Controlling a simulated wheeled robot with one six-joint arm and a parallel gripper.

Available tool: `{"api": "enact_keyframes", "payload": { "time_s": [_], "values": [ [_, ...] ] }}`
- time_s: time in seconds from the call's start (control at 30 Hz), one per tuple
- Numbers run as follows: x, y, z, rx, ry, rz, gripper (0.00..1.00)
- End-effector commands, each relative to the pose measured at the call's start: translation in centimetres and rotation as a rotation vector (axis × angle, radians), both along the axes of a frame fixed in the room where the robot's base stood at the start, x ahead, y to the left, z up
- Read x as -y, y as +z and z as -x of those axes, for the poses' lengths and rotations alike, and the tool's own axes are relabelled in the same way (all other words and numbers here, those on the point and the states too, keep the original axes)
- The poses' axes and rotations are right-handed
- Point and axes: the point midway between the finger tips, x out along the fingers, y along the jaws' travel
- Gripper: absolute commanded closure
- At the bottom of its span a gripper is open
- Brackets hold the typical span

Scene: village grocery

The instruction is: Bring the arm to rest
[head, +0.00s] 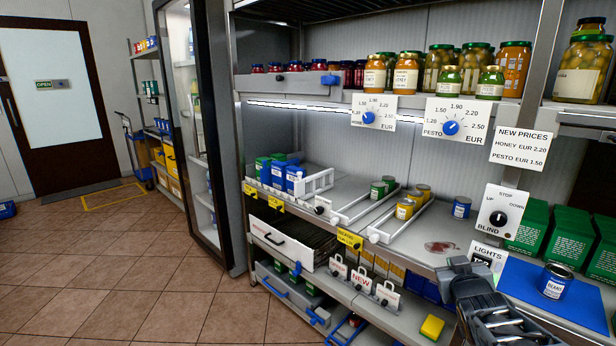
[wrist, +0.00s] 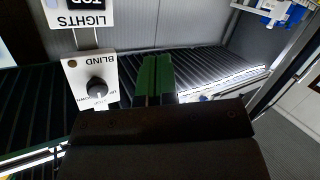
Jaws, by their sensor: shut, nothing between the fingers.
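My gripper (wrist: 154,76) shows in the wrist view as two green fingers side by side, closed together with nothing between them, in front of its dark body. In the head view my dark grey arm is folded at the lower right, in front of the shelf edge. The fingertips cannot be made out there. The blind switch (head: 498,213) with its black knob is above the arm; it also shows in the wrist view (wrist: 95,88), left of the fingers. The lights card (head: 488,256) is close above the arm.
A blue mat (head: 522,292) with a blue can (head: 556,281) lies right of the arm. Green boxes (head: 565,230) stand behind it. The lower shelf holds a yellow sponge (head: 432,326). Jars line the upper shelf. The tiled floor (head: 110,270) at left is mostly clear.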

Motion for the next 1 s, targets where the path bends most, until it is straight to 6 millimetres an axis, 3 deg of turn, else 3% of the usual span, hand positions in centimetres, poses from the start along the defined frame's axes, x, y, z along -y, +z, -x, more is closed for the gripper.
{"api": "enact_keyframes", "payload": {
  "time_s": [0.03,0.3,0.5,0.7,1.0],
  "values": [
    [-1.6,3.4,0.6,-0.072,-0.01,-0.038,1.0],
    [-9.5,7.1,7.2,-0.537,-0.033,-0.255,1.0],
    [-14.0,9.2,12.4,-0.803,0.008,-0.348,1.0],
    [-16.1,10.0,15.4,-0.942,0.038,-0.385,1.0],
    [-16.5,9.9,16.0,-0.97,0.045,-0.392,1.0]
  ]
}}
